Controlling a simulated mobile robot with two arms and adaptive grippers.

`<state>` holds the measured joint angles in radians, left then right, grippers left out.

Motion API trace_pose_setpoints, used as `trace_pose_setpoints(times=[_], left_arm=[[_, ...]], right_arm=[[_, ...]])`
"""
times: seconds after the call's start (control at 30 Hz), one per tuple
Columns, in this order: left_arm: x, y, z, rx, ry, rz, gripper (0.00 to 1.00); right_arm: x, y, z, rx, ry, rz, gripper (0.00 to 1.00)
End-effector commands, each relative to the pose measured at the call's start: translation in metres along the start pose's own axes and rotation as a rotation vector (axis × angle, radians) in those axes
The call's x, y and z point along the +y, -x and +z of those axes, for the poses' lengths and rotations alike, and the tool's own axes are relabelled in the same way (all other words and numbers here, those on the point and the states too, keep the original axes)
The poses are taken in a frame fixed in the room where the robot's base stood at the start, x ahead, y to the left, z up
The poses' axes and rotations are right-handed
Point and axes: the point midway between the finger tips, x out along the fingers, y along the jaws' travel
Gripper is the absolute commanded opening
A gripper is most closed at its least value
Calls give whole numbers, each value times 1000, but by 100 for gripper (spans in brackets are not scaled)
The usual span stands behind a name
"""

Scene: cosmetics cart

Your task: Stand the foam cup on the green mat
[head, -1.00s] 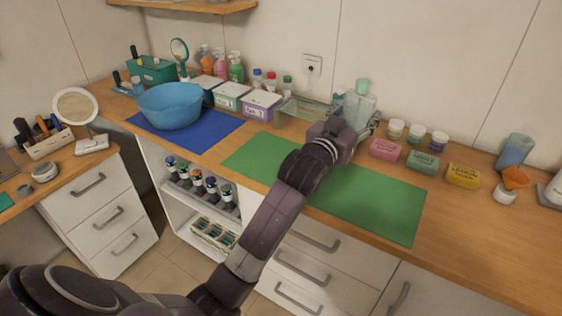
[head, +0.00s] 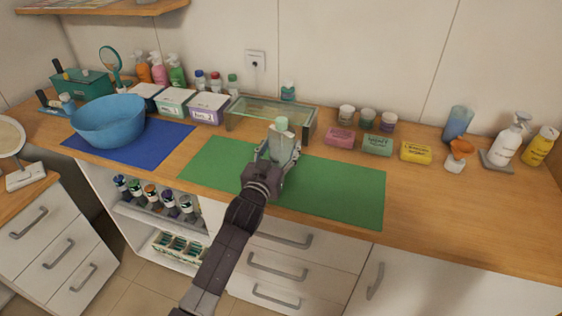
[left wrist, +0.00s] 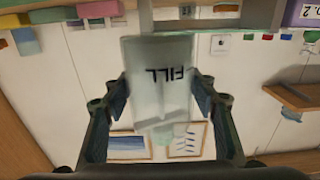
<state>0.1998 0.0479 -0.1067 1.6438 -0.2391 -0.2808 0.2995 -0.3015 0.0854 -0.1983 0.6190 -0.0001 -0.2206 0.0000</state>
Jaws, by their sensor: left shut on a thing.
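The foam cup is a clear, pale container with a light green top in the head view (head: 283,143). It also shows in the left wrist view (left wrist: 160,75), marked FILL, upside down as that view is. My left gripper (head: 272,155) is shut around its sides, and the cup looks roughly upright. It is over the middle of the green mat (head: 335,188). The gripper hides the cup's lower part in the head view, so I cannot tell whether its base touches the mat. My right gripper is out of view.
A glass tray (head: 255,118) stands behind the mat. Pink (head: 340,138), green (head: 377,145) and yellow (head: 416,152) soap boxes lie behind its right part. A blue bowl (head: 108,122) sits on a blue mat (head: 160,142) at left. The mat's right part is clear.

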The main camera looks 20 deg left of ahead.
Motion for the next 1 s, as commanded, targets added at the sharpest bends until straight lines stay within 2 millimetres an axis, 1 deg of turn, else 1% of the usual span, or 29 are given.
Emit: trace_pose_setpoints(times=[0.1, 0.23, 0.4, 0.5, 0.8, 0.93, 0.97, 1.0], left_arm=[[0, 0, 12, 4, 0, -1, 21], [0, 0, 21, 3, 0, 0, 21], [0, 0, 48, 0, 1, -1, 21], [0, 0, 57, 2, 0, 0, 21], [0, 0, 59, 5, -1, 0, 21], [0, 0, 63, 5, -1, 0, 21], [0, 0, 65, 2, 0, 0, 54], [0, 0, 64, 2, -1, 0, 58]], right_arm=[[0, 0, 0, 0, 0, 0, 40], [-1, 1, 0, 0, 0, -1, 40], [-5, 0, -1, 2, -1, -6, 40], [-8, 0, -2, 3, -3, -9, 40], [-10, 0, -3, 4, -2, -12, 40], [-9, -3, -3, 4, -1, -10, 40], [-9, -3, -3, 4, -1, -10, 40], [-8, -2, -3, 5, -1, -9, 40]])
